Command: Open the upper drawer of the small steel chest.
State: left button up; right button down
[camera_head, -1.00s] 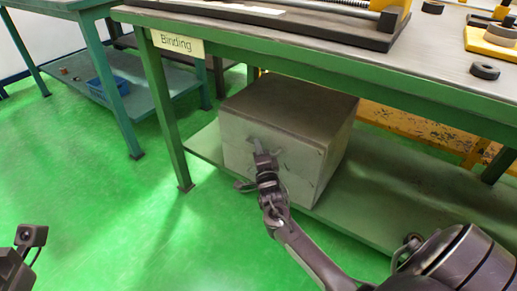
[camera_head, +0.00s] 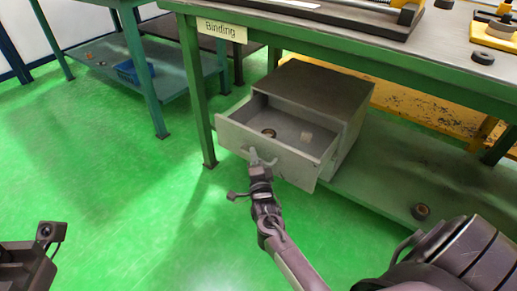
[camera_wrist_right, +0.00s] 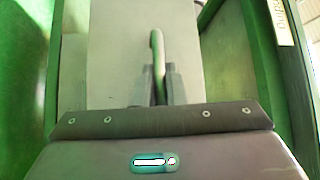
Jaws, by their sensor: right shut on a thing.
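The small steel chest (camera_head: 312,88) stands on the green lower shelf of the bench. Its upper drawer (camera_head: 308,172) is pulled out well forward, and its inside shows. My right gripper (camera_head: 262,160) is at the drawer front, shut on the drawer handle. In the right wrist view the handle (camera_wrist_right: 157,50) stands between the two fingers. My left gripper (camera_head: 30,250) is at the lower left, away from the chest; its fingertips are not clear.
A bench leg (camera_head: 197,90) stands just left of the drawer. A dark round part (camera_head: 421,211) lies on the lower shelf. The green floor (camera_head: 120,200) in front is clear.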

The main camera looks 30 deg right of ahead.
jog(key=a, duration=0.1)
jog(key=s+a, duration=0.1)
jog(key=shift+s+a+p, duration=0.1)
jog(key=shift+a+p, duration=0.2)
jog(key=shift+p, duration=0.05)
jog(key=shift+s+a, duration=0.1)
jog(key=shift+a, duration=0.25)
jog(key=c, duration=1.5)
grip_release()
